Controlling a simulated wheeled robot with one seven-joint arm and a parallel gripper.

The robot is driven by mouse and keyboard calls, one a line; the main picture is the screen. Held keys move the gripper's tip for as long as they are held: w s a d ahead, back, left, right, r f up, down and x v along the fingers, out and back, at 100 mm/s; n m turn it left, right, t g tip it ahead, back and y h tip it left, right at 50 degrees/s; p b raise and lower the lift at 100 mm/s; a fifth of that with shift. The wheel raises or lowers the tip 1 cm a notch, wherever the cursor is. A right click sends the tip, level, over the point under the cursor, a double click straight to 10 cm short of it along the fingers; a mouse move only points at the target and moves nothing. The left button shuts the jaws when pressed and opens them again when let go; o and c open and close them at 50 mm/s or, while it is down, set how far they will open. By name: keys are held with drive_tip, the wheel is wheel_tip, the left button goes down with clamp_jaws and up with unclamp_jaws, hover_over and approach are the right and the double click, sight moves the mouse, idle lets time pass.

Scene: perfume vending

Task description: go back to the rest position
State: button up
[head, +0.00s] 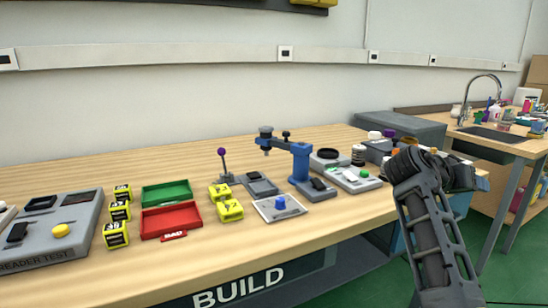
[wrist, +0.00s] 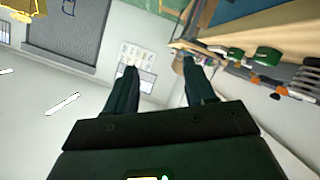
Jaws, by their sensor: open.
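My gripper (wrist: 158,68) shows in the wrist view with its two dark fingers apart and nothing between them. The wrist view looks past the fingers at a pale wall with a posted sheet (wrist: 137,57). In the head view my arm rises at the right, in front of the right end of the wooden workbench (head: 330,229). The gripper itself cannot be made out clearly there; the arm's bend hides that part of the bench.
The bench holds a green tray (head: 167,193), a red tray (head: 171,221), several yellow blocks (head: 115,234), a blue press (head: 300,163) and a grey tester (head: 48,240). A sink counter (head: 505,143) stands at right. Green floor (head: 510,262) shows beyond my arm.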

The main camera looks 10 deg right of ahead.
drive_tip(key=s+a+f+n+t+y+p, duration=0.1)
drive_tip(key=s+a+f+n+t+y, duration=0.1)
drive_tip(key=s+a+f, duration=0.35)
drive_tip(key=s+a+f+n+t+y+p, duration=0.1)
drive_tip(key=s+a+f+n+t, duration=0.15)
drive_tip(key=f, duration=0.65)
drive_tip(key=s+a+f+n+t+y+p, duration=0.1)
drive_tip(key=s+a+f+n+t+y, duration=0.2)
drive_tip(key=f, duration=0.5)
drive_tip(key=s+a+f+n+y, duration=0.1)
drive_tip(key=s+a+f+y, duration=0.15)
drive_tip(key=s+a, duration=0.55)
drive_tip(key=s+a+r+n+t+y+p, duration=0.1)
drive_tip(key=s+a+r+y, duration=0.15)
drive_tip(key=s, duration=0.75)
drive_tip(key=s+a+r+n+t+y+p, duration=0.1)
drive_tip(key=s+a, duration=0.2)
drive_tip(key=s, duration=0.7)
drive_tip(key=s+a+r+m+t+y+p, duration=0.1)
drive_tip(key=s+a+r+t+p, duration=0.1)
drive_tip(key=s+r, duration=1)
wheel_tip(320, 180, up, 3)
drive_tip(key=shift+s+a+f+y, duration=0.1)
drive_tip(key=shift+s+a+y, duration=0.1)
drive_tip(key=shift+s+y, duration=0.15)
drive_tip(key=shift+m, duration=0.25)
